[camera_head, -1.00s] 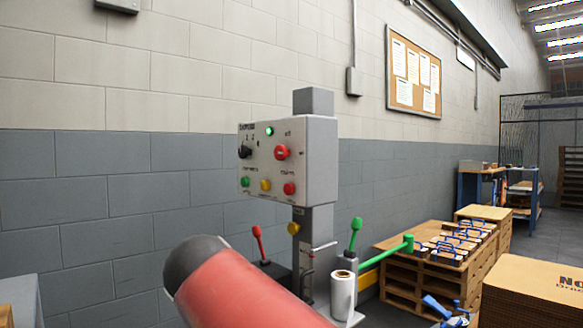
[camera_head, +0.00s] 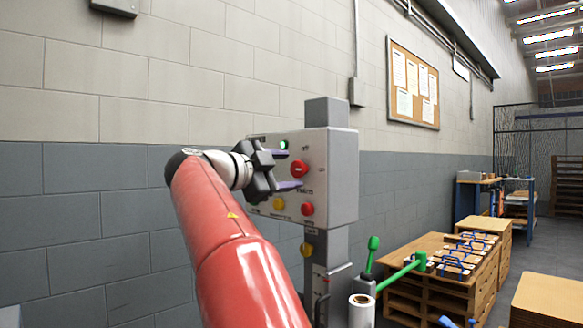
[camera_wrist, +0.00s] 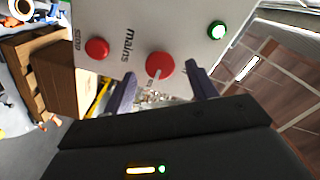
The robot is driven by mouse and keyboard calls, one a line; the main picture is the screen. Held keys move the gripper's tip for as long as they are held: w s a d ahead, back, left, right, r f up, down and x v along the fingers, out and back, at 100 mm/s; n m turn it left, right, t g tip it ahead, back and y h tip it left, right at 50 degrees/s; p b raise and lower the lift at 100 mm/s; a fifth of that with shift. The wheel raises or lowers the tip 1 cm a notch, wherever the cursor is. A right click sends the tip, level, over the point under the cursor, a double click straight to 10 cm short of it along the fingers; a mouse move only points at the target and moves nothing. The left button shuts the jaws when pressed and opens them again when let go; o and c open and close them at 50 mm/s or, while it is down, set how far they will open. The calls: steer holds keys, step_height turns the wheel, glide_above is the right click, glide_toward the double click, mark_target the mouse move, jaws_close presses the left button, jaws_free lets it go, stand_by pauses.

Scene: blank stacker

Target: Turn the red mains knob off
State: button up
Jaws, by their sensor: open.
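The red mains knob (camera_head: 299,169) is on the front of a grey control box (camera_head: 340,180). In the wrist view the mains knob (camera_wrist: 159,66) has a pale bar on its face and the printed word "mains" beside it. My gripper (camera_head: 291,168) is in front of the box at the knob, its jaws open. In the wrist view its two dark fingers (camera_wrist: 158,88) point toward the panel with the knob between and just beyond their tips. I cannot tell whether a finger touches it. The black selector at the panel's left is hidden behind my gripper in the head view.
A lit green lamp (camera_head: 283,145) sits above the knob. A red stop button (camera_head: 307,209) and a yellow button (camera_head: 279,204) are below it. Green levers (camera_head: 372,250) and a white roll (camera_head: 361,310) stand lower right. Pallets (camera_head: 420,262) lie beyond.

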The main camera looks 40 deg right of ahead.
steer(key=shift+w+d, duration=0.15)
steer(key=shift+d, duration=1.05)
steer(key=c, duration=1)
